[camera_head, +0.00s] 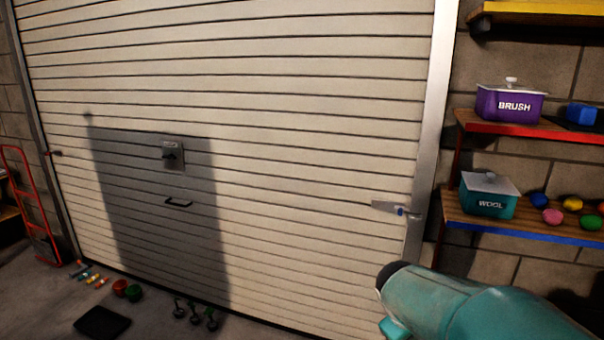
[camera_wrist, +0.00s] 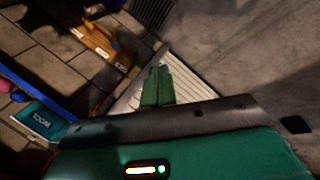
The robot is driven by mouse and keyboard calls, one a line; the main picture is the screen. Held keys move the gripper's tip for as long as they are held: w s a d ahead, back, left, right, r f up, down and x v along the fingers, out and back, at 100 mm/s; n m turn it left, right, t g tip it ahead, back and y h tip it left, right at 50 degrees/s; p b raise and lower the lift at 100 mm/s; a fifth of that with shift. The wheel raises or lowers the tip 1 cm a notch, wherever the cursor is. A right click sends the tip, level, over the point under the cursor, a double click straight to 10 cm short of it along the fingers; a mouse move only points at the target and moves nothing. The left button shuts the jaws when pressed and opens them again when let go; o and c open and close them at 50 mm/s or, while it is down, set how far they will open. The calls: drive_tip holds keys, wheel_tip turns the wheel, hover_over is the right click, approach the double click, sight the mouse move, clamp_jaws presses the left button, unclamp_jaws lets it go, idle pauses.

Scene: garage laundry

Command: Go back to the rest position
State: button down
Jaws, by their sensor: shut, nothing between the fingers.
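My gripper (camera_wrist: 158,72) shows in the wrist view as two green fingers side by side, closed together with nothing between them. Beyond the fingers lies the pale slatted garage door, seen at a tilt. In the head view only a teal part of my arm shows at the lower right, in front of the door's right edge. My fingers cannot be made out there.
The shut roller door (camera_head: 320,150) fills the head view. At right, shelves hold a purple BRUSH box (camera_head: 512,104), a teal WOOL box (camera_head: 488,197) and coloured balls. A black tray (camera_head: 102,322), red and green pots and small items lie on the floor. A red hand truck (camera_head: 38,235) stands left.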

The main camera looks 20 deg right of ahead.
drive_tip(key=s+a+r+t+y, duration=0.1)
drive_tip(key=a+r, duration=0.1)
drive_tip(key=a, duration=0.6)
drive_tip(key=s+a+r+t+y, duration=0.1)
drive_tip(key=a+r+y, duration=0.1)
drive_tip(key=a, duration=0.6)
drive_tip(key=s+a+r+m+t+y, duration=0.1)
drive_tip(key=a+r, duration=0.3)
drive_tip(key=a, duration=0.4)
drive_tip(key=shift+s+r+t+y, duration=0.15)
drive_tip(key=shift+s+t+y, duration=0.2)
drive_tip(key=shift+t+y, duration=0.2)
drive_tip(key=shift+d, duration=0.1)
